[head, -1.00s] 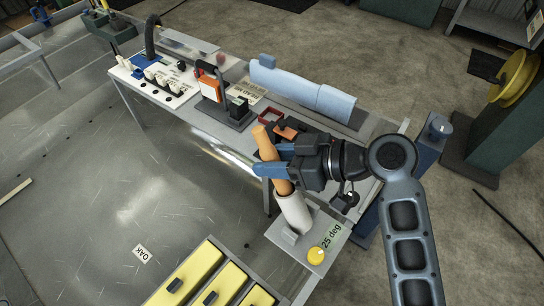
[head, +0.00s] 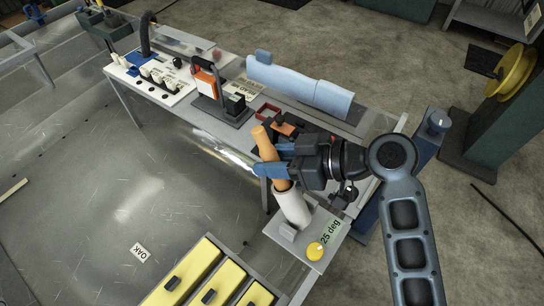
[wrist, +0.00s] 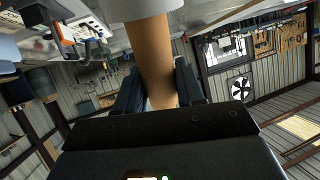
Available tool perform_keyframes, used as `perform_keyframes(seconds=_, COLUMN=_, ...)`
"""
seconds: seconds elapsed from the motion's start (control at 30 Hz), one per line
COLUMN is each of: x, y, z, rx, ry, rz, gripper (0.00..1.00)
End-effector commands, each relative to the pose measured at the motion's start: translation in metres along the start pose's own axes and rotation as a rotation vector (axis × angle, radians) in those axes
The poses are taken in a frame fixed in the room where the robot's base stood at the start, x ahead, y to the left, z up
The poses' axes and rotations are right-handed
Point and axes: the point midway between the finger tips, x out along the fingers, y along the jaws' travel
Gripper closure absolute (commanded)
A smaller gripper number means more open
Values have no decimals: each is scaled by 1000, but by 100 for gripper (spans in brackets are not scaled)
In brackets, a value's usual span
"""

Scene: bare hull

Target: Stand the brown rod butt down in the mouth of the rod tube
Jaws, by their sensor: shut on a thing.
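The brown rod (head: 264,143) stands tilted, its top leaning to the left, in the head view. My gripper (head: 274,172) is shut on the rod around its middle. The rod's lower end goes into the mouth of the white rod tube (head: 293,208) or sits right at it; how deep is hidden. The tube is tilted along nearly the same line as the rod. In the wrist view the rod (wrist: 152,58) runs between the dark fingers (wrist: 158,88), with a pale rim at the picture's top edge.
Behind is a bench with an orange device (head: 206,84) and a blue roll (head: 300,86). Yellow drawers (head: 222,284) are in front. Open metal floor lies left.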

Motion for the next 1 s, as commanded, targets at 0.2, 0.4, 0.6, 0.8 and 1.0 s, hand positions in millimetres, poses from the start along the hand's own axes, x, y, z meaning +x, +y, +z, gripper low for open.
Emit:
perform_keyframes(seconds=0.2, x=0, y=0, z=3, rx=0, ry=1, rz=0, gripper=100)
perform_keyframes(seconds=0.4, x=0, y=0, z=4, rx=-1, ry=1, rz=0, gripper=100)
perform_keyframes(seconds=0.6, x=0, y=0, z=4, rx=-1, ry=1, rz=0, gripper=100)
perform_keyframes(seconds=0.8, x=0, y=0, z=4, rx=-1, ry=0, rz=0, gripper=49)
perform_keyframes(seconds=1.0, x=0, y=0, z=5, rx=0, ry=0, rz=0, gripper=32)
